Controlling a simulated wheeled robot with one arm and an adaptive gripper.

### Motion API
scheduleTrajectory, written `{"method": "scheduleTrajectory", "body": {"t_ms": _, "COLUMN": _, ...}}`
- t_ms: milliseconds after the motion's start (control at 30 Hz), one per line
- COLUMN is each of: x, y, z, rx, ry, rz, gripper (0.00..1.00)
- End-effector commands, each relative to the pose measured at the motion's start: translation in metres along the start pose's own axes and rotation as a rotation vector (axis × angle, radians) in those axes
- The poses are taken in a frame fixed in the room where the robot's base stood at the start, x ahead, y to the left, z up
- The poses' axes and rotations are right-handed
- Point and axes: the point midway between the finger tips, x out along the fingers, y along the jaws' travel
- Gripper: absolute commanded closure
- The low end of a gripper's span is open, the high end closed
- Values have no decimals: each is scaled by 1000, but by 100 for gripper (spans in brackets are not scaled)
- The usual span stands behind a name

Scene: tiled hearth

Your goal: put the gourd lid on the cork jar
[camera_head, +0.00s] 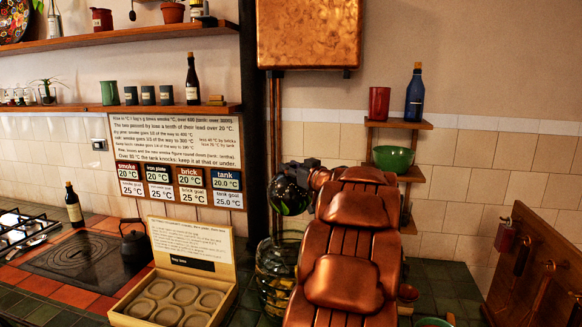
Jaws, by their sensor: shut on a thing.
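The cork jar (276,275) is a ribbed glass jar with tan contents, standing on the dark green tiled counter at lower centre. My arm hides its right side. A glossy dark green rounded thing, which looks like the gourd lid (287,197), is above the jar and apart from its body. My gripper (299,174) is dark and shut on this lid at the end of my copper arm. The fingertips are hard to make out against the lid and the dark post. The jar's mouth is partly hidden, and I cannot tell how exactly the lid lines up with it.
An open box (122,316) with round hollows lies left of the jar. A black kettle (134,243) and a dark bottle (74,206) stand by the hob. A dark post (256,130) rises behind the lid. A small shelf (402,124) and a wooden rack (540,270) are at right.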

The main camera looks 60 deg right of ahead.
Motion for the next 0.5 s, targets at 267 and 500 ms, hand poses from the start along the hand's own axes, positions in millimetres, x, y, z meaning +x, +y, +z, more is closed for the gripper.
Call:
{"method": "scheduleTrajectory", "body": {"t_ms": 267, "x": -3, "y": 0, "z": -1, "rx": 1, "ry": 1, "rz": 0, "gripper": 100}}
{"method": "scheduleTrajectory", "body": {"t_ms": 500, "x": -2, "y": 0, "z": 12, "rx": 1, "ry": 1, "rz": -1, "gripper": 100}}
